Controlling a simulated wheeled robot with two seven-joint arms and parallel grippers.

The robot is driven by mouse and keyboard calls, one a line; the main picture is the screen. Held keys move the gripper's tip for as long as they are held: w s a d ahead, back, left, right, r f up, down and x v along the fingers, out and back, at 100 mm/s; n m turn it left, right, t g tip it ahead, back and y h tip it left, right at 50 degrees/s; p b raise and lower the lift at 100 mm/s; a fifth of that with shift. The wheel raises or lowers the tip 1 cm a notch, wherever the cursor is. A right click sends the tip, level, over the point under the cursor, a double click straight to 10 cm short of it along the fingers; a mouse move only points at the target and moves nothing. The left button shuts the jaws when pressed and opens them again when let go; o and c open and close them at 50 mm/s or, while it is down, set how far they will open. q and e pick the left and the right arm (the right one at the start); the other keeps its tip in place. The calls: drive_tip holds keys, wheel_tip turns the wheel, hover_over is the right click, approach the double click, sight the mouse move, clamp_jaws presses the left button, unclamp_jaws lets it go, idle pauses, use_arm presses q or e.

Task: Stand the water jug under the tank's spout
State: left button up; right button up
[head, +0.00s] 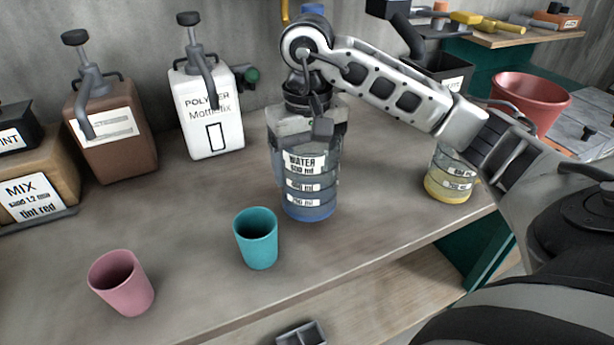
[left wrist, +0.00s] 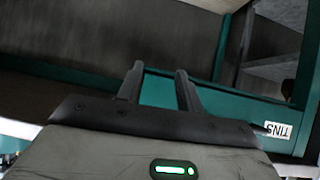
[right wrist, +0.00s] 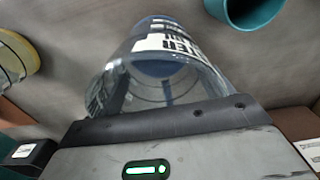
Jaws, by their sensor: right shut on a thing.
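The water jug (head: 308,190) is a clear cylinder with a blue base and a white WATER label, upright at the middle of the bench in the head view. It also fills the upper middle of the right wrist view (right wrist: 165,65). My right gripper (head: 308,132) comes down from above and is shut on the jug's upper part. I cannot tell if the jug's base touches the bench. No tank or spout is clearly visible; my arm covers part of the wall behind. My left gripper (left wrist: 158,75) shows only in its wrist view, fingers apart and empty.
A teal cup (head: 256,240) stands just left of the jug and a pink cup (head: 121,283) nearer the front. White (head: 212,120) and brown (head: 112,135) pump containers stand behind. A yellow-bottomed jug (head: 447,185) is at right, beyond which sits a red bucket (head: 527,100).

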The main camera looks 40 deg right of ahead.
wheel_tip(320, 180, down, 3)
drive_tip(key=shift+r+p, duration=0.15)
drive_tip(key=shift+p, duration=0.25)
drive_tip(key=shift+f+b, duration=0.3)
drive_tip(key=shift+f, duration=0.15)
drive_tip(key=o, duration=1)
drive_tip(key=shift+r, duration=0.1)
